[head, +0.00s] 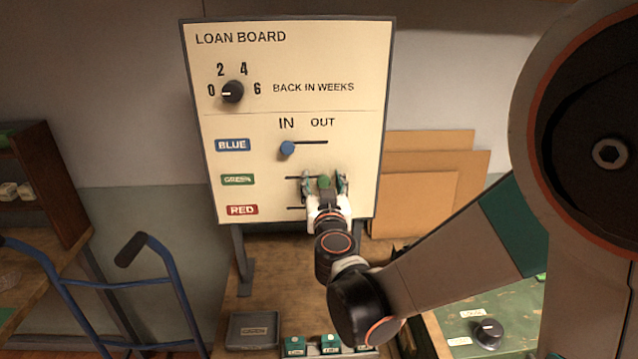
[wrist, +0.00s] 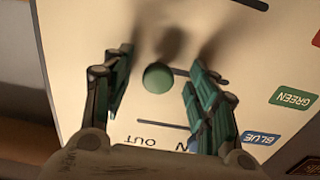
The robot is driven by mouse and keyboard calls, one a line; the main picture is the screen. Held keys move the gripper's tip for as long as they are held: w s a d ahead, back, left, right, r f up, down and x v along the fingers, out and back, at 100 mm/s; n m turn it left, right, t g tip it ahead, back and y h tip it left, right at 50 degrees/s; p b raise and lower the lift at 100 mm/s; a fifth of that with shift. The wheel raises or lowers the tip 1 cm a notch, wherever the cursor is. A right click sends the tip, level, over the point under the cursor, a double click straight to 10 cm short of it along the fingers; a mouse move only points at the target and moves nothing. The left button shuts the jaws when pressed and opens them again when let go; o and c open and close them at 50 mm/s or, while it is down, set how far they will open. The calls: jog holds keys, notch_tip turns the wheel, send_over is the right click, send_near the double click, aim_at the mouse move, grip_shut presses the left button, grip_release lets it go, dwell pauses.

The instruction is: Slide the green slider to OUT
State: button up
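The green slider (head: 324,181) is a round green knob on the loan board (head: 300,105), in the middle row beside the GREEN label (head: 237,180). It stands below the word OUT (head: 322,122), at the right end of its slot. In the wrist view, turned upside down, the green knob (wrist: 157,79) sits at the OUT end, with the slot running off toward IN. My gripper (head: 324,186) is at the board with one finger on each side of the knob. The wrist view shows gaps between the knob and both fingers.
The blue slider (head: 287,148) stands under IN in the row above. The red slider is hidden behind my gripper. A dial (head: 232,91) is at the board's upper left. Cardboard sheets (head: 425,185) lean at the right; a blue hand truck (head: 150,270) stands at the lower left.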

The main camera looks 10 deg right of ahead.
dwell(0.5)
jog(key=s, duration=0.9)
jog(key=shift+s+a, duration=0.15)
dwell(0.4)
